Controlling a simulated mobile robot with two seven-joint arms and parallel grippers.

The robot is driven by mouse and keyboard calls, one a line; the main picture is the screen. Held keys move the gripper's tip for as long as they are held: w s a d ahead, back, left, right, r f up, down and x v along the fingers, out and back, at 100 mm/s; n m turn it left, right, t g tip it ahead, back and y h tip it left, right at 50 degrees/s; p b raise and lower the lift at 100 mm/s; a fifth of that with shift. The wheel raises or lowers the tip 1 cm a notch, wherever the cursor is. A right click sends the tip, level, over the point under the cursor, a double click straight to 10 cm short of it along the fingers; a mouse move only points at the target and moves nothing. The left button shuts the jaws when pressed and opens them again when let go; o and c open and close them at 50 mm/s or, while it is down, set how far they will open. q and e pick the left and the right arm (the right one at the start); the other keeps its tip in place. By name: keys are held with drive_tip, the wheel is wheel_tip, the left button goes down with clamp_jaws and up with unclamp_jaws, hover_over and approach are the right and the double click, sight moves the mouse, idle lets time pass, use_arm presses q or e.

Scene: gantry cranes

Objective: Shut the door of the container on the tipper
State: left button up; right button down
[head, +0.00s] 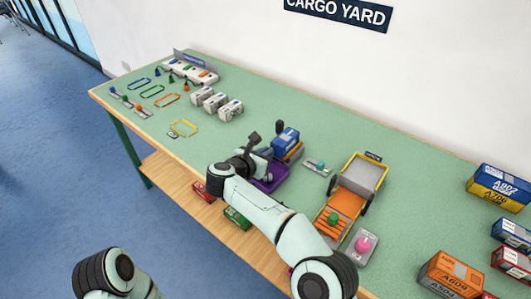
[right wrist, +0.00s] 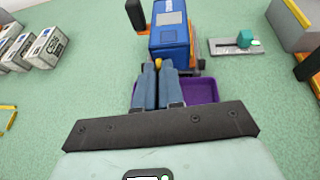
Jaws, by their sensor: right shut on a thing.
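The blue container (head: 287,137) sits on the tipper (head: 294,152), which shows an orange part. In the right wrist view the container (right wrist: 170,38) stands just beyond my fingertips. A small yellow knob (right wrist: 158,63) shows at the container's near lower end, between the tips of my right gripper (right wrist: 158,68). The right gripper is shut on this knob. I cannot make out the door's edges or how far it stands open. In the head view the right gripper (head: 255,147) is beside the container's left side. My left gripper is out of view.
A purple tray (right wrist: 203,91) lies under my right fingers. A green-knobbed slider (right wrist: 243,40) is right of the tipper. A yellow-framed ramp unit (head: 349,187) is further right. Several grey boxes (head: 215,102) stand left. A dark upright part (right wrist: 136,15) is beside the container.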

drive_tip(key=shift+r, duration=0.1)
drive_tip(key=c, duration=1.2)
unclamp_jaws()
drive_tip(key=shift+c, duration=0.2)
